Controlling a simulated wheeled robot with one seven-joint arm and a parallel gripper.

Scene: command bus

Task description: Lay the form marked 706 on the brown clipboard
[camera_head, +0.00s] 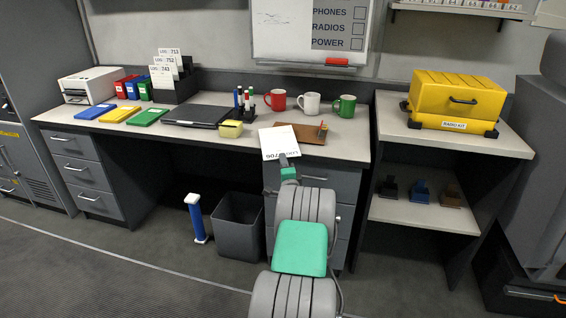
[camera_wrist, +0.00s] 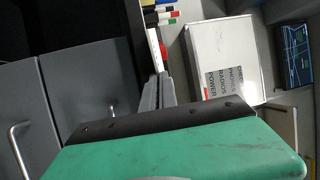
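The white form marked 706 (camera_head: 279,145) is at the desk's front edge in the head view, its lettering upside down. My gripper (camera_head: 284,160) is at its near edge, with the fingers close together on it. The brown clipboard (camera_head: 312,137) lies on the desk behind and to the right of the form, which hides its left part. Its clip is at the right end. I cannot tell whether the form touches the clipboard. In the wrist view the gripper fingers (camera_wrist: 158,92) are nearly together; the form's face does not show clearly there.
A yellow sticky-note block (camera_head: 230,129), a pen holder (camera_head: 243,108) and a black laptop-like case (camera_head: 197,116) are left of the form. Red (camera_head: 275,100), white (camera_head: 308,104) and green (camera_head: 344,106) mugs stand behind the clipboard. Log forms stand in a black rack (camera_head: 175,85).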

